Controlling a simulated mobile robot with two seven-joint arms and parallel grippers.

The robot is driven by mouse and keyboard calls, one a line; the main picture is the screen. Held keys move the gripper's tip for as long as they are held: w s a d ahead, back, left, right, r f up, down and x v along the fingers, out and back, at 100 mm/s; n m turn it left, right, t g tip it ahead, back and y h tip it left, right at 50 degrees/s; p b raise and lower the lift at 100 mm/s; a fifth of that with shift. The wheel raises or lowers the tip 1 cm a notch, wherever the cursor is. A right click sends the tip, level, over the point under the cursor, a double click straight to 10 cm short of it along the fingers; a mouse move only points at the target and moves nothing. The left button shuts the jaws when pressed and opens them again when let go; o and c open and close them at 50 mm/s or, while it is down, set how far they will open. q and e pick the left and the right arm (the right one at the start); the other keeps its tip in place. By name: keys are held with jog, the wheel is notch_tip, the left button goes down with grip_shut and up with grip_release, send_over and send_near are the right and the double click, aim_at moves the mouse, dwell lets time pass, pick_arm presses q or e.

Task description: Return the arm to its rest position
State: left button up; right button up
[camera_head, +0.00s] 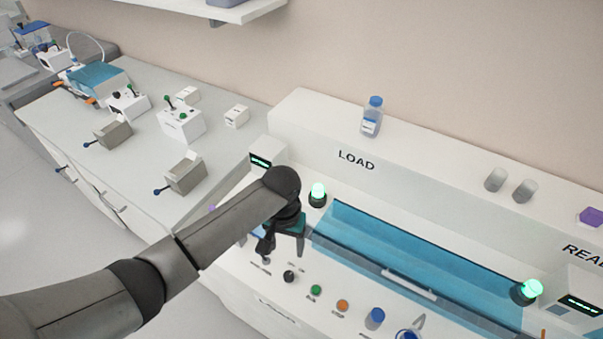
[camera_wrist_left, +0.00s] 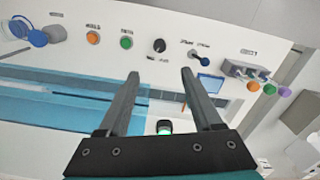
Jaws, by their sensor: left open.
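My left arm reaches in from the left in the head view, and its gripper (camera_head: 268,240) hangs over the left end of the white tube track machine, near the control panel. In the left wrist view the left gripper (camera_wrist_left: 160,75) has its two dark fingers apart with nothing between them. Beyond the fingers are a black knob (camera_wrist_left: 159,46), a green button (camera_wrist_left: 126,42) and an orange button (camera_wrist_left: 93,38). I cannot tell the exact gap between the fingertips and the panel. My right gripper shows in neither view.
A blue transparent cover (camera_head: 420,262) runs along the machine, with green lamps (camera_head: 318,190) at both ends. A blue-capped bottle (camera_head: 371,118) stands on the upper ledge. Left of the machine, a bench (camera_head: 150,165) holds several small devices with levers. Clear floor (camera_head: 30,220) lies left of the bench.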

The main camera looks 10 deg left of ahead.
pick_arm(q)
jog(key=s+d+r+m+t+h, duration=0.2)
jog(key=s+d, duration=0.1)
jog(key=s, duration=0.6)
jog(key=s+a+r+n+t+y, duration=0.1)
jog(key=s+a+r+t+y, duration=0.1)
jog(key=s+a+r, duration=0.55)
jog(key=s+f+g+b, duration=0.3)
jog(key=f+b, duration=0.6)
jog(key=f, duration=2.4)
jog(key=s+a+f+b, duration=0.1)
jog(key=s+f+b, duration=0.2)
jog(key=s+f, duration=0.5)
jog(key=s+a+f+b, duration=0.2)
jog(key=s+f+b, duration=0.2)
jog(key=f, duration=0.9)
jog(key=s, duration=0.3)
jog(key=shift+s+f, duration=0.15)
jog(key=shift+s, duration=0.2)
